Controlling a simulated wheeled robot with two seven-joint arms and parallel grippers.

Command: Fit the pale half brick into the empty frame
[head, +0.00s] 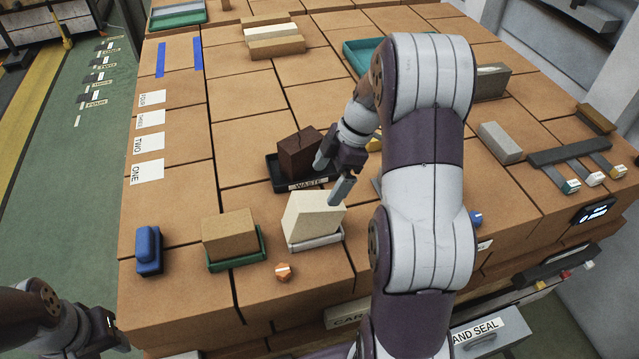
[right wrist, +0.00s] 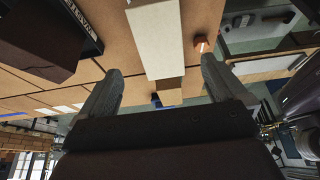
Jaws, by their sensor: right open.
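The pale half brick (head: 312,216) stands at the near edge of the brick-topped table, in or on a light grey frame (head: 318,243). It looks slightly tilted, and I cannot tell whether it is fully seated. My right gripper (head: 332,176) is open just above and behind the brick, apart from it. In the right wrist view, the pale brick (right wrist: 155,40) shows beyond and between the open fingers (right wrist: 160,88). My left gripper (head: 105,335) is at the lower left, far from the brick; its fingers are unclear.
A tan brick (head: 229,233) sits in a green frame (head: 236,262) to the left. A dark brick (head: 299,150) stands in the black WASTE tray (head: 277,178) behind. An orange nut-like piece (head: 283,271) and a blue object (head: 148,250) are near the front edge.

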